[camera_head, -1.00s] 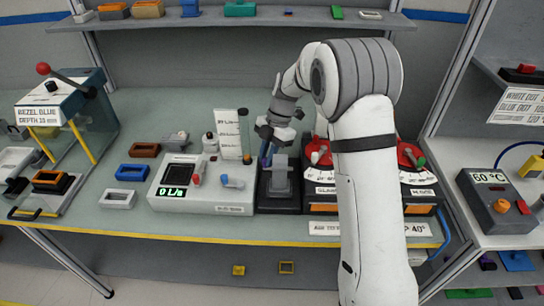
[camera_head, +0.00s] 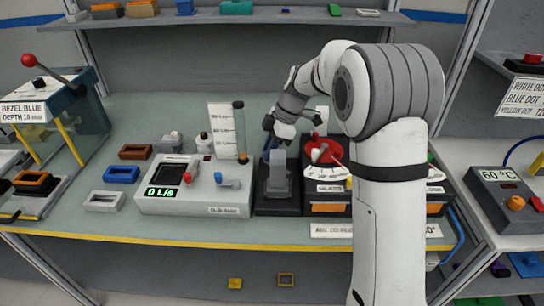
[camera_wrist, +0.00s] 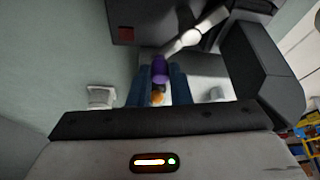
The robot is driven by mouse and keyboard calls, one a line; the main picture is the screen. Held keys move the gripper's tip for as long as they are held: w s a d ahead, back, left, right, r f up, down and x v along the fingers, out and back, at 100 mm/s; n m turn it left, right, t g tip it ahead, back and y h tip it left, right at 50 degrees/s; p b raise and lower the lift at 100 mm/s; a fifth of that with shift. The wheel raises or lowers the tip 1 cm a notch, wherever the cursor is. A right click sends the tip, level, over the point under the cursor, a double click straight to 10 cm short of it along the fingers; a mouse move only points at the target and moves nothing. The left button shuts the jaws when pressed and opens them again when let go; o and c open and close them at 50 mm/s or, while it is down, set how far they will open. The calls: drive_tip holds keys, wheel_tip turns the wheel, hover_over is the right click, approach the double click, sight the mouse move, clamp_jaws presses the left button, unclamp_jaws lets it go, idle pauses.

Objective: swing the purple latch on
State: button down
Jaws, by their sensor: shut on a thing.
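The purple latch grip (camera_wrist: 159,68) shows in the wrist view between the two blue fingers of my gripper (camera_wrist: 160,78), which is shut on it. A pale lever bar (camera_wrist: 205,28) runs from near the grip toward the upper right. A small orange part (camera_wrist: 157,97) shows between the fingers, nearer the palm. In the head view my gripper (camera_head: 268,146) is at the back left of a dark fixture with a grey upright block (camera_head: 278,172). The purple grip cannot be made out clearly there.
Left of the fixture stands a white flow meter box (camera_head: 190,200) reading 0 L/s, with a clear tube (camera_head: 239,130) behind it. A red dial unit (camera_head: 322,150) stands close on the right, partly behind my arm. Loose bezels, such as a blue one (camera_head: 121,174), lie at left.

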drive_tip(key=m+b, duration=0.1)
drive_tip(key=d+m+t+b, duration=0.1)
drive_tip(key=m, duration=0.1)
drive_tip(key=w+m+t+b, duration=0.1)
drive_tip(key=m+b, duration=0.1)
drive_tip(key=shift+d, duration=0.3)
drive_tip(key=shift+d+r+m+t+h+b, duration=0.1)
drive_tip(key=shift+d+m+t+h+b, duration=0.25)
drive_tip(key=shift+m, duration=0.8)
drive_tip(key=shift+d+m+t+h+b, duration=0.15)
drive_tip(key=shift+d+m+t+b, duration=0.3)
drive_tip(key=shift+m, duration=0.7)
drive_tip(key=c, duration=1.3)
unclamp_jaws()
drive_tip(key=shift+c, duration=0.2)
drive_tip(key=v, duration=0.7)
drive_tip(key=shift+r, duration=0.25)
drive_tip(key=shift+d, duration=0.1)
